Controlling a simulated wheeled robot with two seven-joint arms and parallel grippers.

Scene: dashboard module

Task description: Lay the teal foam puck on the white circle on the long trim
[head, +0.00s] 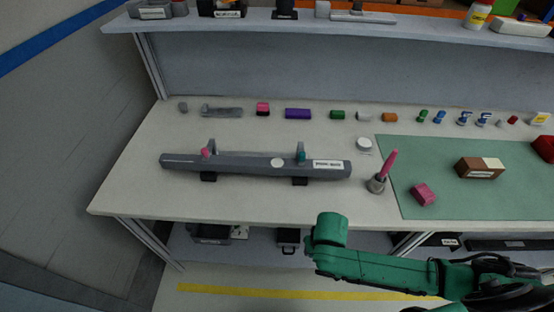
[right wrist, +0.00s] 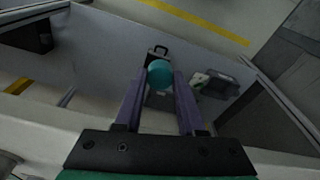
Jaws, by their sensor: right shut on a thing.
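The long trim (head: 235,166) is a grey bar lying on two black supports on the table. The white circle (head: 278,162) is on its top, right of the middle, with nothing on it. In the right wrist view my right gripper (right wrist: 160,80) is shut on the teal foam puck (right wrist: 159,73), held at its fingertips. In the head view my green right arm hangs in front of the table's front edge, and its wrist hides the fingers and puck. My left gripper is not in view.
A pink clip (head: 206,153) and a teal clip (head: 301,157) stand on the trim, the teal one close to the circle. A green mat (head: 450,150) lies further right. The table front is clear.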

